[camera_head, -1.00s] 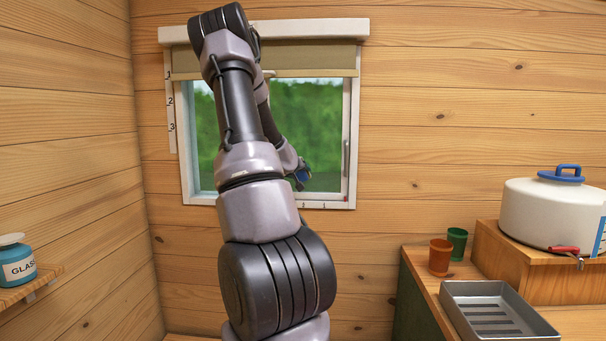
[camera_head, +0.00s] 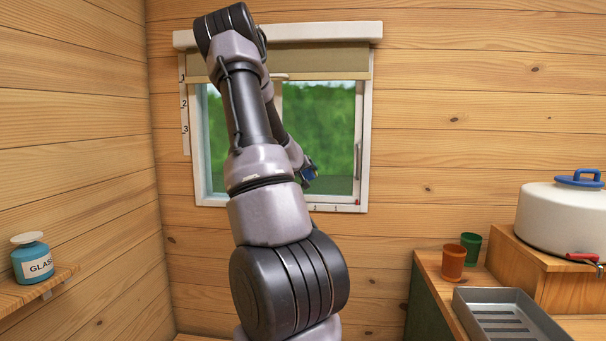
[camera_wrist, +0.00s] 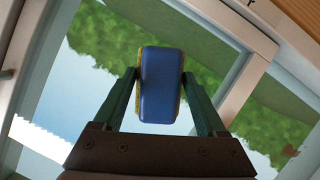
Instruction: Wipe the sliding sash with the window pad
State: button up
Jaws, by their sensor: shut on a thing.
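The window pad (camera_wrist: 160,88) is a blue block with yellow edges, seen in the wrist view between the two fingers of my gripper (camera_wrist: 160,92). My gripper is shut on it. In the head view the pad (camera_head: 308,172) shows small and blue at the window's lower right area, partly hidden by my arm. The window's right part, with the handle on its right stile (camera_head: 358,160), appears to be the sliding sash; its glass (camera_head: 325,130) shows green trees outside. I cannot tell whether the pad touches the glass.
A rolled blind (camera_head: 335,62) covers the window top. A numbered strip (camera_head: 184,125) runs down its left side. A shelf with a blue glass-cleaner bottle (camera_head: 34,262) is at left. Cups (camera_head: 453,262), a metal tray (camera_head: 508,315) and a white tank (camera_head: 565,218) stand at right.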

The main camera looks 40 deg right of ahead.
aim_at(334, 172)
jog(key=shift+s+d+r, duration=0.1)
jog(key=shift+s+d, duration=0.9)
jog(key=shift+s, duration=0.25)
jog(key=shift+s+d+f, duration=0.1)
jog(key=shift+s+d, duration=0.95)
jog(key=shift+s, duration=0.25)
jog(key=shift+s+d+r, duration=0.1)
jog(key=shift+s+d, duration=0.9)
jog(key=shift+s, duration=0.25)
jog(key=shift+a, duration=0.1)
jog(key=shift+s+a, duration=0.9)
jog(key=shift+a, duration=0.3)
jog(key=shift+s+a, duration=0.9)
jog(key=shift+a, duration=0.25)
jog(key=shift+s+a, duration=0.95)
jog(key=shift+a, duration=0.2)
jog(key=shift+w+f, duration=0.1)
jog(key=shift+f, duration=0.1)
